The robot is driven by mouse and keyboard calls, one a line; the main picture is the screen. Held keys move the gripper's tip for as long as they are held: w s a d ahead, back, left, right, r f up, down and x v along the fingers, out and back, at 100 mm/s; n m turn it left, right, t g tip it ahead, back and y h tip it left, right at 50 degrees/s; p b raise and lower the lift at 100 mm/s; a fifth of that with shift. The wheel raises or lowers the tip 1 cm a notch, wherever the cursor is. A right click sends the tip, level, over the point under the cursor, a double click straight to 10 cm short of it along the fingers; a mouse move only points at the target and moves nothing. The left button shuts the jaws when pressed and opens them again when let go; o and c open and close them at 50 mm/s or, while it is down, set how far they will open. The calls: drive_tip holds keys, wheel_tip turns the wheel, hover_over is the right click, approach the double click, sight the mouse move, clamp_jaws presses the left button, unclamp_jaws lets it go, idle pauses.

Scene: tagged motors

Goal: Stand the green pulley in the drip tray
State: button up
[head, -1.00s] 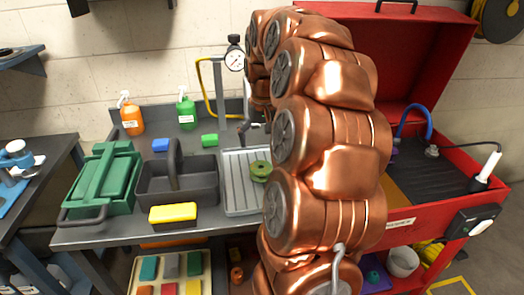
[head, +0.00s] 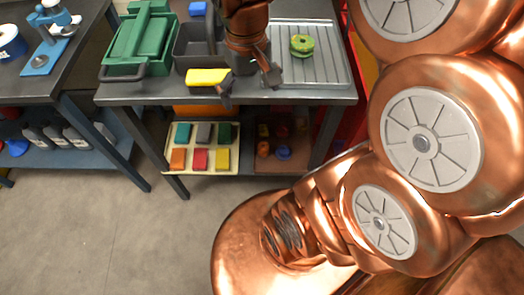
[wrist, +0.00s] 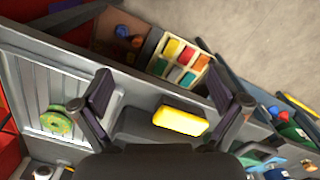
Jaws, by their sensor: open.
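The green pulley (head: 302,45) lies on the ribbed grey drip tray (head: 325,72), towards its left side, with its round face and centre hole turned up. In the wrist view the pulley (wrist: 57,121) shows at the left on the tray (wrist: 35,88), outside my fingers. My gripper (head: 250,85) is open and empty in the head view, over the bench's front edge, left of the tray and apart from the pulley. In the wrist view the spread fingers of my gripper (wrist: 172,92) frame a yellow block and part of the dark caddy.
The dark grey caddy (head: 190,50) and yellow block (head: 207,77) are left of the tray. A green toolbox (head: 128,58) stands further left. A cream tray (head: 202,166) of coloured blocks is on the lower shelf. The tray's right half is bare.

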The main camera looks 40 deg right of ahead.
drive_tip(key=s+a+f, duration=0.2)
drive_tip(key=s, duration=0.3)
drive_tip(key=s+a+f+n+g, duration=0.1)
drive_tip(key=s+a+f, duration=0.1)
drive_tip(key=s, duration=0.4)
drive_tip(key=shift+s+a+f+n, duration=0.15)
drive_tip(key=shift+a+f+n, duration=0.15)
drive_tip(key=shift+a, duration=0.55)
wheel_tip(320, 180, up, 4)
drive_tip(key=p, duration=0.4)
drive_tip(key=shift+r, duration=0.25)
